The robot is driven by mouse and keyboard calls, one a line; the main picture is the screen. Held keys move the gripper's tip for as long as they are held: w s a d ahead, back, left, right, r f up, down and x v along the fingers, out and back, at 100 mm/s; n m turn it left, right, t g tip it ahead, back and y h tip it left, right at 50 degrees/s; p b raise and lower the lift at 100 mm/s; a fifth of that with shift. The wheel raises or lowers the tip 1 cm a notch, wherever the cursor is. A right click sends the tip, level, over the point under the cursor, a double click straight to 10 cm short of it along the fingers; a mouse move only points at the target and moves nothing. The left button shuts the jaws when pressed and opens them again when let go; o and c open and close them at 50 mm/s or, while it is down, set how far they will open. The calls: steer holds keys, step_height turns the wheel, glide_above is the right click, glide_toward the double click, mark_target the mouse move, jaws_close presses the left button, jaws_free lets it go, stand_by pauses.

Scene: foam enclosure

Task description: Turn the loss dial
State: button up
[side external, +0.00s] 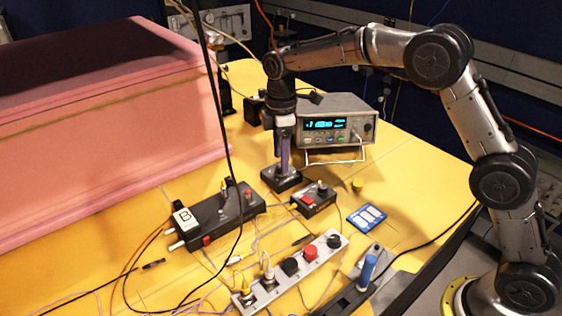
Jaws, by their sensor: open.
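My gripper (284,166) points straight down over a small black box (290,184) near the middle of the yellow table. Its fingers are open, and their tips are close to the top of this box. Whether they touch it or stand around a dial there cannot be told, as the gripper hides most of the box top. A second small black box (316,204) with a dark knob (322,187) and a red part stands just to the right and nearer the camera. No label is readable that shows which knob is the loss dial.
A bench meter (335,120) with a lit display stands just behind my gripper. A larger black box (215,222) marked B lies left front. Pink foam (110,150) walls the left. A blue card (367,216) lies right.

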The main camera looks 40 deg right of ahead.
steer(key=shift+f, duration=1.15)
jaws_close()
